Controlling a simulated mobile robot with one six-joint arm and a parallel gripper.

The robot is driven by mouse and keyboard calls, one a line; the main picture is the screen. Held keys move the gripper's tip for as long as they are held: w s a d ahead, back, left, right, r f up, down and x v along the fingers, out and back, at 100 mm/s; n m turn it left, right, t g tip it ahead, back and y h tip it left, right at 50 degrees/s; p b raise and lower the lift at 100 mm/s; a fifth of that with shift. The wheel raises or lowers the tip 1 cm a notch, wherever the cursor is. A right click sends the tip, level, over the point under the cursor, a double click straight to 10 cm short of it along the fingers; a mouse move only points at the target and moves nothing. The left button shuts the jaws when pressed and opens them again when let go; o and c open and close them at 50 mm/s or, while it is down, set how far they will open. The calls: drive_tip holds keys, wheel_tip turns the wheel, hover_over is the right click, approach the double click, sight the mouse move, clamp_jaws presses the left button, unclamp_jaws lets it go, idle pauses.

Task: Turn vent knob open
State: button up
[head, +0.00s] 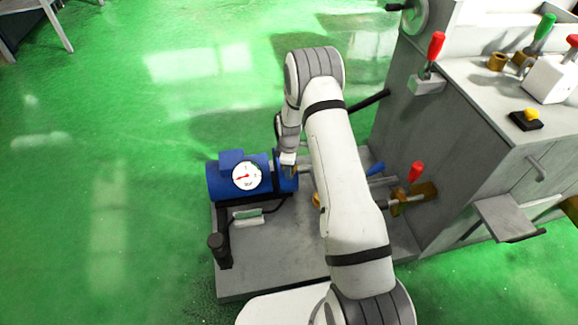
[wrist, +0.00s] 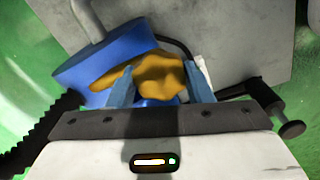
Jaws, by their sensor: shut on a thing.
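The vent knob (wrist: 160,76) is a lobed, orange-yellow knob in the middle of the wrist view, beside a blue body (wrist: 105,58). My gripper (wrist: 162,82) is shut on the knob, with one blue-grey finger on each side of it. In the head view my gripper (head: 288,168) is at the right end of the blue motor-like unit (head: 228,183). The knob in its grip cannot be made out there. The lower part of the knob is partly hidden by the gripper's body in the wrist view.
A white dial gauge (head: 246,176) faces up on the blue unit.

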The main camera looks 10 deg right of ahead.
drive_tip(key=shift+n, duration=0.6)
drive_tip(key=o, duration=1)
drive_tip(key=shift+r+p, duration=1.4)
drive_tip(key=shift+r, duration=2.5)
drive_tip(key=shift+r, duration=0.1)
